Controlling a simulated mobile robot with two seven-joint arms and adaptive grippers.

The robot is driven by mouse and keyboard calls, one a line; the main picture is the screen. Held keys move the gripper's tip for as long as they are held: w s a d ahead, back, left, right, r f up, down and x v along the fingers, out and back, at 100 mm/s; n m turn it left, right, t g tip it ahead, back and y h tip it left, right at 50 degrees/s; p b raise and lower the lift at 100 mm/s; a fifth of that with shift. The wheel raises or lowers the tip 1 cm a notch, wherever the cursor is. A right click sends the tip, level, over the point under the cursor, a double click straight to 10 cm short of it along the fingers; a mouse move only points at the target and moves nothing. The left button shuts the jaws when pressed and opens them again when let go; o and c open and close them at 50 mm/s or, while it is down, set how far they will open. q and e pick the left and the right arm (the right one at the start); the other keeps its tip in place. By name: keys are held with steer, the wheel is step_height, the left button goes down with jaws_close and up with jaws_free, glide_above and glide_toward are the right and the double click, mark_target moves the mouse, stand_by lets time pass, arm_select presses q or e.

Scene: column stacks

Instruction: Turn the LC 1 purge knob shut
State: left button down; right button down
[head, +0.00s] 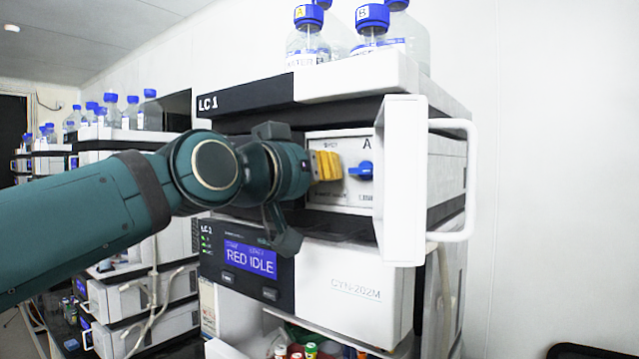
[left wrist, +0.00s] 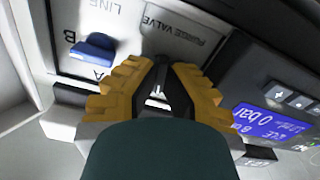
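The LC 1 unit (head: 222,103) stands in front of me, its white door (head: 400,180) swung open. My left gripper (head: 326,166) reaches the panel behind that door, beside the blue line knob (head: 361,171). In the left wrist view, my gripper's yellow ribbed fingers (left wrist: 162,66) lean close together, just below the upside-down PURGE VALVE label (left wrist: 172,32). Something dark lies between the fingertips; I cannot tell whether it is the purge knob or part of the fingers. The purge knob is hidden in the head view. My right gripper is not in view.
The blue line knob also shows in the left wrist view (left wrist: 94,47). Blue-capped bottles (head: 372,26) stand on top. The door's white handle (head: 470,180) juts right. More units stand at the left.

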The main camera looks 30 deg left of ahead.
arm_select(q)
steer(key=shift+m+b, duration=0.55)
steer(key=shift+m, duration=0.55)
steer(key=c, duration=1.1)
jaws_free()
steer(key=s, duration=0.8)
steer(key=shift+a, duration=0.25)
